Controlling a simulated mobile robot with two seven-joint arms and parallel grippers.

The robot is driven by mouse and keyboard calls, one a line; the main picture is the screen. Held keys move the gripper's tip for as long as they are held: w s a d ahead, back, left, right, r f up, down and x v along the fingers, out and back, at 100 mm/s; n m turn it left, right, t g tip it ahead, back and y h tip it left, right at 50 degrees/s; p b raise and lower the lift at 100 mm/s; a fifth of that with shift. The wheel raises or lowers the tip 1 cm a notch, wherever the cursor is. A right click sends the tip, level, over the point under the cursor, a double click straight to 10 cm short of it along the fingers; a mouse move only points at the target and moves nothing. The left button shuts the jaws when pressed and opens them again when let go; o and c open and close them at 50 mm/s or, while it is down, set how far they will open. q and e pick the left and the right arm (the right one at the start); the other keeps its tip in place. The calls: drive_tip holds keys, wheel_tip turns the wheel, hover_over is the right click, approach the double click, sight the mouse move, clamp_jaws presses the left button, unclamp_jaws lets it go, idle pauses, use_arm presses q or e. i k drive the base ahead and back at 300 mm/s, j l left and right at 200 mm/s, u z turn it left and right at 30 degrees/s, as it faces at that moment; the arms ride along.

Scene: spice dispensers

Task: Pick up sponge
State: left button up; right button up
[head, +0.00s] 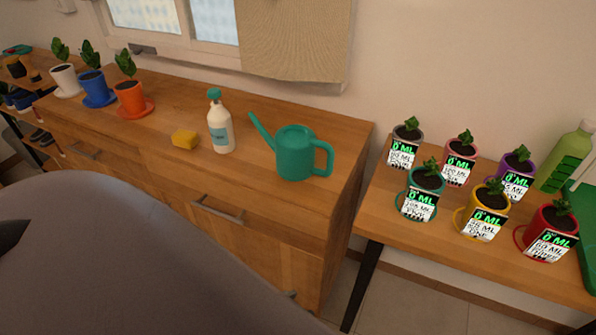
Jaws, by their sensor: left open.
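A small yellow sponge (185,139) lies on the top of the wooden cabinet (225,110), just left of a white bottle with a teal cap (220,124). Nothing covers it. My left gripper (12,235) shows only as a dark part at the left edge, low in the head view. It is open, well apart from the sponge and nearer to me. Most of it is cut off by the frame edge. My right gripper is not in view.
A green watering can (294,153) stands right of the bottle. White, blue and orange plant pots (131,97) stand at the cabinet's left. A lower wooden table (400,226) at right holds several labelled pots and a green bottle (566,157).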

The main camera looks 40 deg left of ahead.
sight(185, 139)
drive_tip(key=u, duration=1.95)
